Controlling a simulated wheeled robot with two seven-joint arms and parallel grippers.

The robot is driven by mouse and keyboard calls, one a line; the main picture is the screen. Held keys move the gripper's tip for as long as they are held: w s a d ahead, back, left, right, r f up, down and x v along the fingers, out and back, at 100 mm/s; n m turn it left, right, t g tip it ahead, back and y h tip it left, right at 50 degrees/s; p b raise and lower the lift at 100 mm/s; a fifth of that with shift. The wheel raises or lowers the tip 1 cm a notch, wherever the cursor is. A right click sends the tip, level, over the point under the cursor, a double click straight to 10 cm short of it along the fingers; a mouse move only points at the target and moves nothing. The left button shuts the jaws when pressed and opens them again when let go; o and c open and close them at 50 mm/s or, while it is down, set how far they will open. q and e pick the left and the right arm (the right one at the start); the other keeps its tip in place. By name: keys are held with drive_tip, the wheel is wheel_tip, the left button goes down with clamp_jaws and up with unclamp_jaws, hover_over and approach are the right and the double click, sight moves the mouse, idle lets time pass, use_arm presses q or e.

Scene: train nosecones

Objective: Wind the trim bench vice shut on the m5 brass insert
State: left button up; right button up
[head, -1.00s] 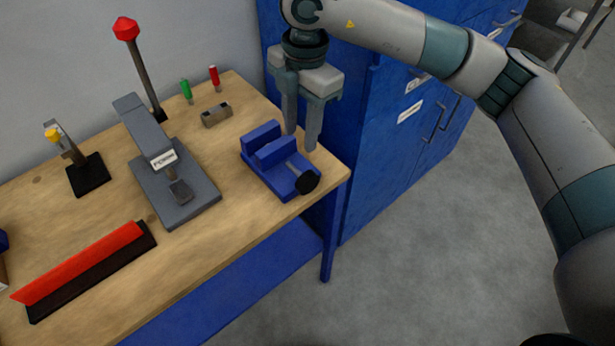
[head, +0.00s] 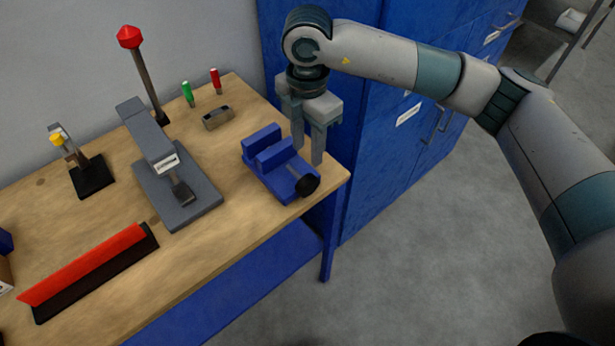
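The blue trim bench vice (head: 278,167) sits near the right end of the wooden bench, its dark round knob (head: 307,185) at the front right. A narrow gap shows between its two jaws; I cannot make out the m5 brass insert in it. My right gripper (head: 308,155) points down just behind and to the right of the vice, its two fingers apart with nothing seen between them. The fingertips are near the knob but do not visibly touch it. My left gripper is out of view.
A grey press (head: 160,165) stands left of the vice. A red-topped post (head: 142,75) and a red-and-black bar (head: 88,270) are further left. Blue cabinets (head: 385,150) stand right of the bench (head: 215,245).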

sight(308, 178)
wheel_tip(308, 178, down, 11)
drive_tip(key=p, duration=0.4)
drive_tip(key=shift+f, duration=0.85)
clamp_jaws()
